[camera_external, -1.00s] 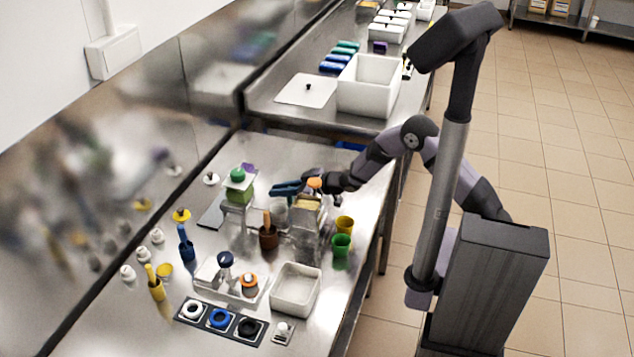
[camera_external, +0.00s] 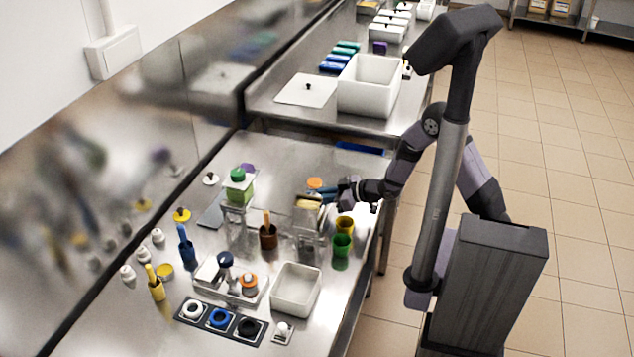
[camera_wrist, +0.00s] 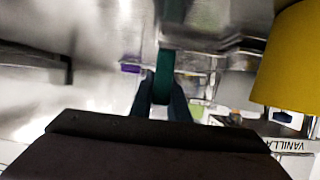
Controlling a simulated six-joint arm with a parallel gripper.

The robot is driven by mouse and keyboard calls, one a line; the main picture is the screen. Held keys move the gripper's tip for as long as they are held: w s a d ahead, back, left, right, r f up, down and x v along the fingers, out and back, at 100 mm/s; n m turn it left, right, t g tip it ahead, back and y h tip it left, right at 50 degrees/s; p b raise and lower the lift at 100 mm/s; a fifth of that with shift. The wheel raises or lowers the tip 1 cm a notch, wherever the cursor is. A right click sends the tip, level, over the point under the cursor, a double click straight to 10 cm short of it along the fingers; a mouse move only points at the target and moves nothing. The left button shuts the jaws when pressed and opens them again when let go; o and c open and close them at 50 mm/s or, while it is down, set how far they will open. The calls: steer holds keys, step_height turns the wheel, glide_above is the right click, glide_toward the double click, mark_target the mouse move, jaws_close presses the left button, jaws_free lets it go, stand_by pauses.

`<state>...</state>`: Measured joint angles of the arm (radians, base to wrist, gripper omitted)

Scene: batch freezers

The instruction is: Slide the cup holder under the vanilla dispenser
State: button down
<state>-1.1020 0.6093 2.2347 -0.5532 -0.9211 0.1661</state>
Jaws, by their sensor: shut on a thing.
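The vanilla dispenser (camera_external: 306,222) stands mid-counter, a clear body with pale yellow contents and an orange knob behind it. In the wrist view a VANILLA label (camera_wrist: 291,145) shows at the lower right. My gripper (camera_external: 322,190) is right behind the dispenser, low over the counter. In the wrist view its dark blue fingers (camera_wrist: 163,95) are shut on a narrow upright teal piece (camera_wrist: 165,70). The piece may be part of the cup holder, but I cannot confirm it. The cup holder's body is not clearly visible, and the dispenser and my wrist hide much of that spot.
A white bin (camera_external: 297,290) is in front.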

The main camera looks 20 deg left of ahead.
steer(key=shift+d+f, duration=0.15)
steer(key=c, duration=1.9)
jaws_free()
steer(key=shift+o, duration=1.1)
steer(key=shift+d, duration=0.15)
steer(key=shift+b+v, duration=0.3)
steer(key=shift+v, duration=3.3)
